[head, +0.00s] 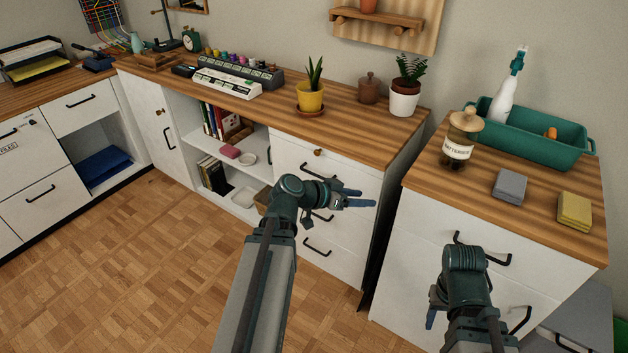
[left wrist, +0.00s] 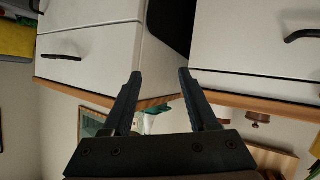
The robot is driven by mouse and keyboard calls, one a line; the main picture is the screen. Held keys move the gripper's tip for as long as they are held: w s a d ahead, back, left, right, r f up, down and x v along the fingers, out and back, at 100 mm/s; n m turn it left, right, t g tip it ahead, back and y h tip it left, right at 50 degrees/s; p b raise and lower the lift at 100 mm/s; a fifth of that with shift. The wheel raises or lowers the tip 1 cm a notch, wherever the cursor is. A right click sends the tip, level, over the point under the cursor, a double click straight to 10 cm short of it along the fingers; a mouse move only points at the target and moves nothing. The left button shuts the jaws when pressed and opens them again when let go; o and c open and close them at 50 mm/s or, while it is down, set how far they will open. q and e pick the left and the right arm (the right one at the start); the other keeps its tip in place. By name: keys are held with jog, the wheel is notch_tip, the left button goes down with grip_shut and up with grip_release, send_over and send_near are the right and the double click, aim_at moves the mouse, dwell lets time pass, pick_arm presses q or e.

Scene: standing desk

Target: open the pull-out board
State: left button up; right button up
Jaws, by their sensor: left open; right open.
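In the head view, a thin white front with a small round wooden knob (head: 319,152) sits just under the wooden top of the middle cabinet. It appears to be the pull-out board, flush with the cabinet. My left gripper (head: 368,197) is open and empty in front of this cabinet's right side, right of and below the knob, not touching it. In the left wrist view, the open fingers (left wrist: 160,72) have nothing between them. My right gripper (head: 432,312) is low in front of the right cabinet; one finger shows and the other is hidden.
Drawers with black handles (head: 316,247) lie below the knob. A dark gap separates the middle cabinet from the right cabinet (head: 420,235). A yellow plant pot (head: 310,97) and a white one (head: 404,100) stand on the top. Wooden floor (head: 150,260) is clear at left.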

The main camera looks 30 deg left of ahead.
pick_arm(q)
jog(key=a+f+n+t+y+b, duration=0.15)
jog(key=a+t+b, duration=0.3)
jog(key=a, duration=0.55)
jog(key=n+t+y+b, duration=0.2)
jog(key=t+y+b, duration=0.1)
jog(key=y+b, duration=0.15)
send_near(316, 154)
jog(key=w, duration=0.9)
jog(key=shift+d, duration=0.4)
pick_arm(e)
notch_tip(316, 154, down, 11)
jog(key=shift+f, duration=0.2)
pick_arm(q)
grip_shut()
